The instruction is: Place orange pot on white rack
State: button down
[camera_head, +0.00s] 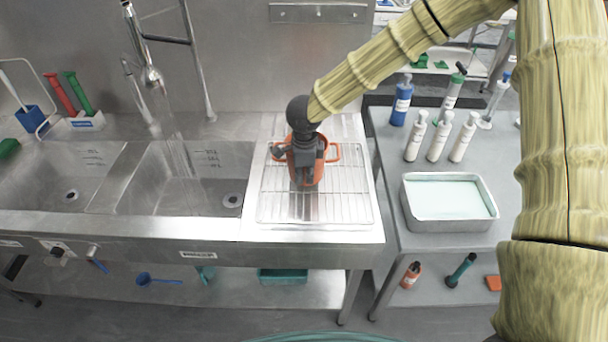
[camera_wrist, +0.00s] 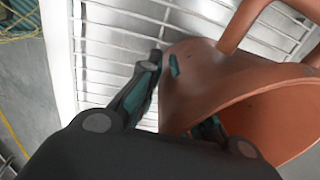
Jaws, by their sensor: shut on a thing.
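The orange pot (camera_head: 318,166) is over the white wire rack (camera_head: 345,195) on the steel counter right of the sinks. Its handles stick out to both sides. My gripper (camera_head: 305,183) comes down from above and hides much of the pot. In the wrist view, my gripper (camera_wrist: 180,95) is shut on the pot's wall (camera_wrist: 205,75), with one finger outside and the other inside. The rack (camera_wrist: 110,50) shows right behind the pot there. I cannot tell whether the pot's bottom touches the rack.
Two steel sinks (camera_head: 185,180) with a tall faucet (camera_head: 150,76) lie to the left. A side table to the right holds several bottles (camera_head: 437,138) and a metal tray of pale liquid (camera_head: 405,200). The rack's front part is bare.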

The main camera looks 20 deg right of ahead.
jog(key=shift+f, duration=0.55)
jog(key=shift+r, duration=0.1)
jog(key=c, duration=1.6)
grip_release()
jog(key=r, duration=0.4)
jog(key=r+b, duration=0.1)
jog(key=r, duration=0.3)
jog(key=s+r+b, duration=0.1)
jog(key=r, duration=0.3)
jog(key=shift+s+a, duration=0.1)
jog(key=shift+a, duration=0.05)
